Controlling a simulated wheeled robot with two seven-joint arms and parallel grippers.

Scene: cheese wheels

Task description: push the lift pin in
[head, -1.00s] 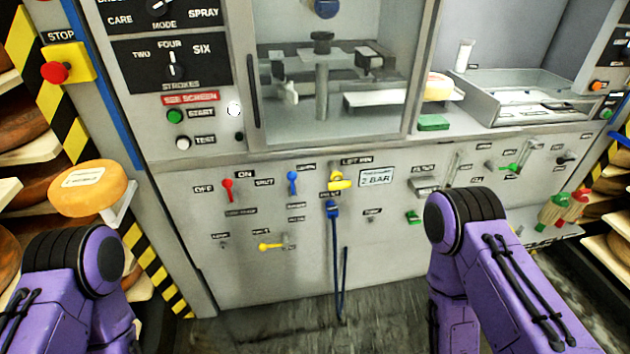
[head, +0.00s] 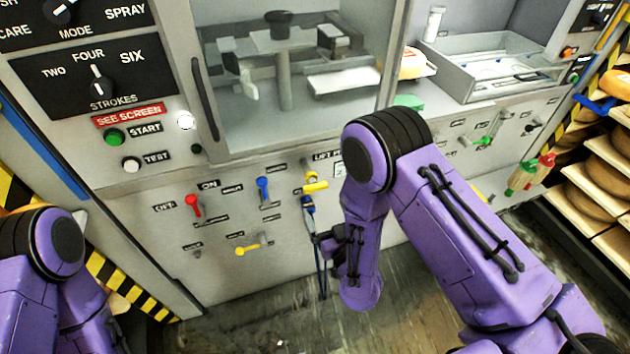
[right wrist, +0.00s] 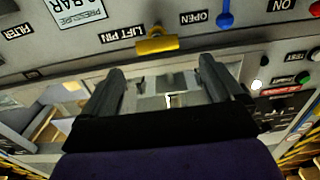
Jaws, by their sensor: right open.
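The lift pin (head: 314,184) is a yellow part on the grey machine panel, under the "LIFT PIN" label. In the right wrist view the yellow lift pin (right wrist: 157,44) lies just past the fingertips, between their lines, with a visible gap. How far it sticks out is unclear. My right gripper (head: 325,243) is small and dark in the head view, below the pin, partly hidden by my arm. In the right wrist view my right gripper (right wrist: 161,67) has its two dark fingers wide apart, with nothing between them. My left gripper is out of view.
A glazed chamber (head: 285,70) is above. Shelves of cheese wheels (head: 590,190) stand at the right.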

